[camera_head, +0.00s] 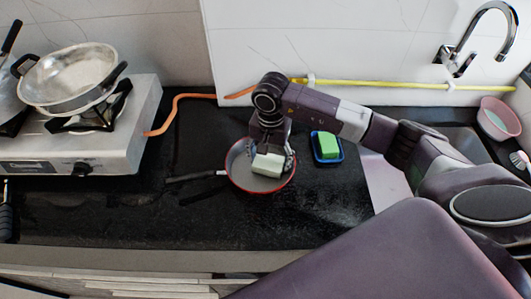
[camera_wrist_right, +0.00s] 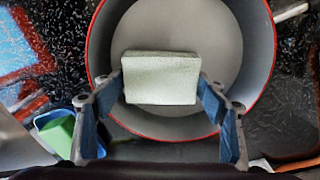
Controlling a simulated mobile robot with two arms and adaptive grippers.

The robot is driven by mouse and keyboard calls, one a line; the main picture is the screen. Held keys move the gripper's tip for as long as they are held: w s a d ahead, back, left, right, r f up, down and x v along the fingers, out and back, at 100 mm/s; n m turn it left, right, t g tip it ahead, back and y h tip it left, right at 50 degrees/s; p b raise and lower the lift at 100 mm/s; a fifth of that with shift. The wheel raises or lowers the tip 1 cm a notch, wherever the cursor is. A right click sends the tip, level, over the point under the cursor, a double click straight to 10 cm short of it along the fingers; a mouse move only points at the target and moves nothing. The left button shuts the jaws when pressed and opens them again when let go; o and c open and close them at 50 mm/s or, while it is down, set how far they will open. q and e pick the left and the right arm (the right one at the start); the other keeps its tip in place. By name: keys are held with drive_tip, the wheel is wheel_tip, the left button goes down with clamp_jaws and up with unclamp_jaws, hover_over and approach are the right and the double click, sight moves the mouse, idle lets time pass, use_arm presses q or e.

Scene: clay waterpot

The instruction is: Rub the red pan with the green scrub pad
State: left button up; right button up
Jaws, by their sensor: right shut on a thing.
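The red-rimmed pan (camera_head: 240,172) with a grey inside and a black handle pointing left lies on the dark counter. My right gripper (camera_head: 270,152) is over the pan and shut on a pale green scrub pad (camera_head: 267,164). In the right wrist view the pad (camera_wrist_right: 160,78) sits between the two fingers, over the inside of the pan (camera_wrist_right: 200,30). I cannot tell whether the pad touches the pan's floor. My left gripper is not in view.
A bright green block (camera_head: 328,145) sits in a blue dish (camera_head: 328,161) right of the pan. A stove (camera_head: 135,135) with a steel pan (camera_head: 70,78) stands at the left. A sink with a tap (camera_head: 458,55) and a pink bowl (camera_head: 497,119) are at the right. The front counter is clear.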

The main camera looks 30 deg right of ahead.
drive_tip(key=shift+s+d+f, duration=0.1)
drive_tip(key=shift+s+f, duration=0.2)
wheel_tip(320, 180, up, 6)
drive_tip(key=p, duration=0.3)
drive_tip(key=shift+w+d, duration=0.1)
drive_tip(key=shift+w, duration=0.05)
drive_tip(key=shift+c, duration=0.2)
drive_tip(key=shift+r, duration=0.15)
drive_tip(key=shift+w, duration=0.15)
drive_tip(key=shift+r+p, duration=0.85)
drive_tip(key=shift+r, duration=0.7)
